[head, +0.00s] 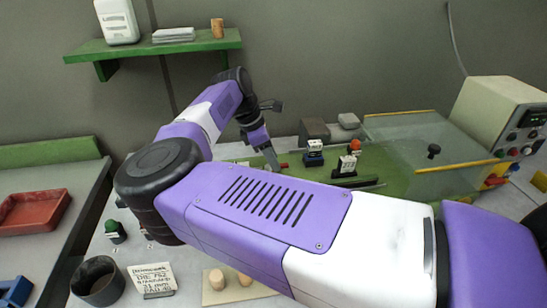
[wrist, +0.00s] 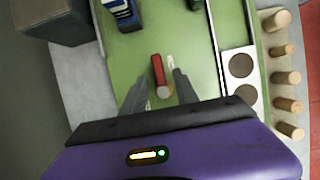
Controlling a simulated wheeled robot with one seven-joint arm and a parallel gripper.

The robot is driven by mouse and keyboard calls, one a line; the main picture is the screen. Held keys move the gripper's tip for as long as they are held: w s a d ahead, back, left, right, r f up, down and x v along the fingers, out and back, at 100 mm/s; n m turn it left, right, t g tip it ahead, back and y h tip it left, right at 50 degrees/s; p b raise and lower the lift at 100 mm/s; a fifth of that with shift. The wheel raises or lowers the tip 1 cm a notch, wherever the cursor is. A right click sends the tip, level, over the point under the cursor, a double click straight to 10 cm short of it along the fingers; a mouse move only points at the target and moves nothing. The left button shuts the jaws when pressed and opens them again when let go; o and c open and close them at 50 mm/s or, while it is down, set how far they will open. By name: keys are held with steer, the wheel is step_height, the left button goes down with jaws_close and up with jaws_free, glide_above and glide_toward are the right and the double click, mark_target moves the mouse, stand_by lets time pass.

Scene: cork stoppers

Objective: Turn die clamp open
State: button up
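A short red lever (wrist: 158,70) with a pale round end stands on the green machine bed in the wrist view. It looks like the die clamp's handle, but no label shows. My gripper (wrist: 157,77) is open, with one grey finger on each side of the lever and visible gaps between. I cannot tell how far above the bed the fingertips are. In the head view my gripper (head: 271,158) reaches down over the green bed (head: 395,185), and only a small bit of red shows beside it.
A clear guard (head: 410,140) and a control box (head: 500,115) are farther right. The wrist view shows a plate with dark holes (wrist: 231,87) and several corks (wrist: 286,77).

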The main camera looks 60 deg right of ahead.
steer(key=shift+s+d+f, duration=0.1)
steer(key=shift+s+f, duration=0.05)
steer(key=shift+f, duration=0.3)
jaws_close()
